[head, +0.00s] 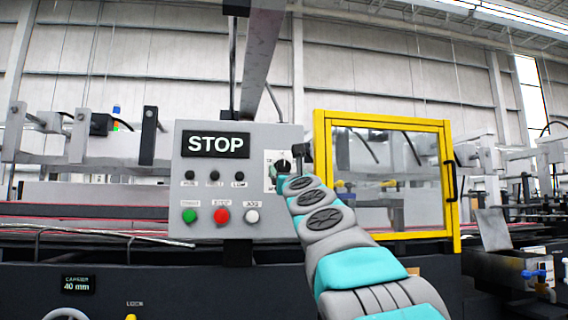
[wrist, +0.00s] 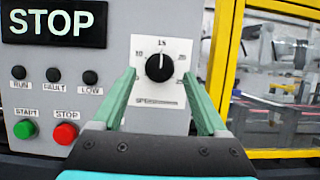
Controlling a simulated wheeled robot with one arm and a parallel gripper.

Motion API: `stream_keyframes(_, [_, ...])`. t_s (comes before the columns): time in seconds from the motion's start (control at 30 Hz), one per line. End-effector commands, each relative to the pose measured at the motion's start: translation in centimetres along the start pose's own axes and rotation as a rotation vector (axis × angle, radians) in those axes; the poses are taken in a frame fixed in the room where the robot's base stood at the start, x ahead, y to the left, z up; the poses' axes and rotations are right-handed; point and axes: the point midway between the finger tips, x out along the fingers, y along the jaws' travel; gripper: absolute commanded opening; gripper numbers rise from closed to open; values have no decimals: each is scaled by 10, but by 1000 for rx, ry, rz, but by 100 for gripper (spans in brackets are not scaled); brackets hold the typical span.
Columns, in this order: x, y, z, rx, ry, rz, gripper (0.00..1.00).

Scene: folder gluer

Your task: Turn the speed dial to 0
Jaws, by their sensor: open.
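The speed dial (wrist: 160,67) is a black round knob on a white scale plate (wrist: 148,93), with its white pointer line near the top, by the 15 mark. In the head view the dial (head: 284,165) shows partly, behind the end of my arm. My gripper (wrist: 161,77) is open in the wrist view, with one green finger on each side of the dial. I see gaps between the fingers and the knob. The lower part of the scale plate is partly covered by the fingers, and a 0 mark cannot be made out.
The grey control panel (head: 215,265) carries a STOP display (head: 215,144), three dark lamps and green (head: 190,216), red (head: 221,216) and white (head: 252,216) buttons left of the dial. A yellow-framed guard door (head: 453,190) stands close on the right.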

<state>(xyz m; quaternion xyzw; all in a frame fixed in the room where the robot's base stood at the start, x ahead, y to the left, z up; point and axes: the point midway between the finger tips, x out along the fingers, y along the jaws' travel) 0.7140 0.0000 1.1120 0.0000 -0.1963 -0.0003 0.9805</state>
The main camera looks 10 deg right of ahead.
Motion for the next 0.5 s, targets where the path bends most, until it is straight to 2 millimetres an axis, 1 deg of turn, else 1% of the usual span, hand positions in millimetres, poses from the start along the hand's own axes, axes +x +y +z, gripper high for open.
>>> stream_keyframes(0.03, [9, -2, 2, -1, 2, -2, 76])
stream_keyframes(0.2, [25, -1, 0, -1, 4, -1, 76])
stream_keyframes(0.33, [30, -1, 0, -1, 3, -1, 76])
stream_keyframes(0.5, [31, -1, -1, 0, 2, 0, 76])
